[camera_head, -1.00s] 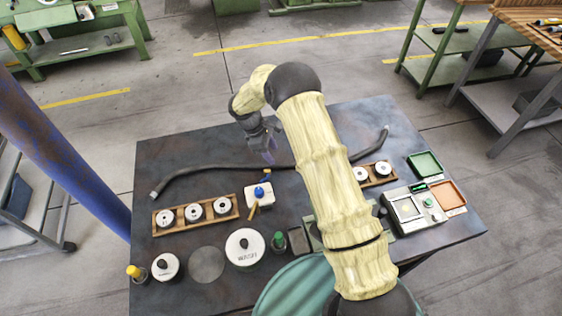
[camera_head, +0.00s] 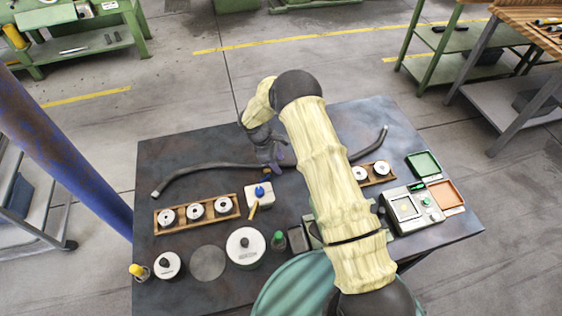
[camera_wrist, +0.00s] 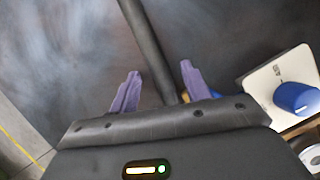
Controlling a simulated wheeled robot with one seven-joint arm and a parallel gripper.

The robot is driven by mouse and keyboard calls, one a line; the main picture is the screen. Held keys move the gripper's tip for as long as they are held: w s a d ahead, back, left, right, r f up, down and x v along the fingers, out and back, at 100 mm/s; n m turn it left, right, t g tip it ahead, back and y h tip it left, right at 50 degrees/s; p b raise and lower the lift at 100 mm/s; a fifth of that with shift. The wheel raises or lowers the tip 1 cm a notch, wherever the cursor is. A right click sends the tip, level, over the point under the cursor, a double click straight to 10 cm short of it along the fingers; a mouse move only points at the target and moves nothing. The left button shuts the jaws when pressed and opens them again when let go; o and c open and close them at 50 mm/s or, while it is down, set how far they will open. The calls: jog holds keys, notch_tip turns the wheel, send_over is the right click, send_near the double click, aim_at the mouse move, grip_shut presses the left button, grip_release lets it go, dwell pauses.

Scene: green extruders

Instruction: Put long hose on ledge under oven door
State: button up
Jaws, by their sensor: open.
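The long dark hose (camera_head: 215,169) lies across the back of the table, with metal ends at the left and at the right. My arm hides part of its middle. My gripper (camera_head: 277,160) is over the hose near its middle. In the wrist view my gripper (camera_wrist: 158,80) is open, with purple fingers apart. The hose (camera_wrist: 145,45) runs between the fingers from the top of the picture down to the palm edge. I cannot tell the exact height of the fingers above the table. I see no oven door or ledge in these views.
A white device with a blue knob (camera_head: 259,192) stands close in front of the gripper and shows in the wrist view (camera_wrist: 294,98). A wooden rack of weights (camera_head: 196,212) is at the left, another (camera_head: 371,173) at the right. A blue post (camera_head: 65,140) stands left of the table.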

aim_at(278, 163)
grip_shut()
jog(key=shift+r, duration=0.1)
notch_tip(278, 163, up, 10)
jog(key=b, duration=0.1)
dwell(0.6)
dwell(0.6)
